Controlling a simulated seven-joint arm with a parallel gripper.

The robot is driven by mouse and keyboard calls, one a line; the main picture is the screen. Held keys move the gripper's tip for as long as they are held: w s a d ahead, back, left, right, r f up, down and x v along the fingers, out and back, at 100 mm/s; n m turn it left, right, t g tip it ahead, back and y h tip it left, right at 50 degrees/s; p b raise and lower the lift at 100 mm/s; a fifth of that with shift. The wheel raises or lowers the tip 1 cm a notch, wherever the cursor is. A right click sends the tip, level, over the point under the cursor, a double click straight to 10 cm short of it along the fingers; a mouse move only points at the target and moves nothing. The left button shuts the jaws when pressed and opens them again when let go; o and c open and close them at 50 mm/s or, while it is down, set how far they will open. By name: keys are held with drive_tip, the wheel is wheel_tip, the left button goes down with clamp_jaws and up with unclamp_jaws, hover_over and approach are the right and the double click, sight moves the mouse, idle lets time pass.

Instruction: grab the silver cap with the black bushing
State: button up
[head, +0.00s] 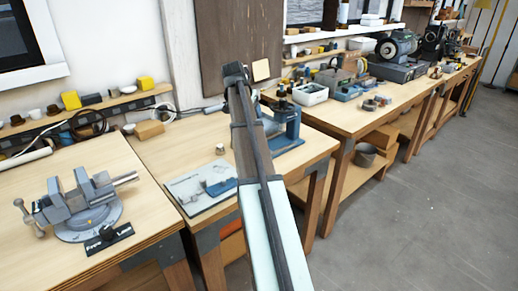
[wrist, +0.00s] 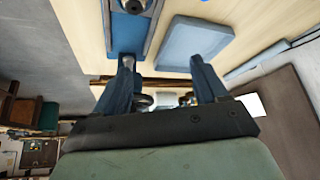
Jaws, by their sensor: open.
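A small silver cylinder (head: 219,149), perhaps the silver cap, stands upright on the middle bench, left of my arm. It is too small to tell whether it has a black bushing. My gripper (wrist: 162,62) is open in the wrist view, with its two blue fingers apart and nothing held between them. In the head view my arm reaches up over the middle bench, and the fingertips cannot be made out. Small shiny items (wrist: 185,99) show beyond the fingers in the wrist view, too partly hidden to name.
A blue stand (head: 288,128) is right of my arm on the middle bench (head: 165,160). A grey vise (head: 85,205) stands on the left bench. A wooden block (head: 149,130) sits near the back.

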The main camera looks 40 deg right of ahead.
drive_tip(key=s+a+f+m+g+y, duration=0.1)
drive_tip(key=s+a+f+m, duration=0.1)
drive_tip(key=s, duration=0.2)
drive_tip(key=x, duration=1.3)
drive_tip(key=shift+d+f, duration=0.15)
drive_tip(key=shift+c, duration=0.5)
drive_tip(key=c, duration=1.1)
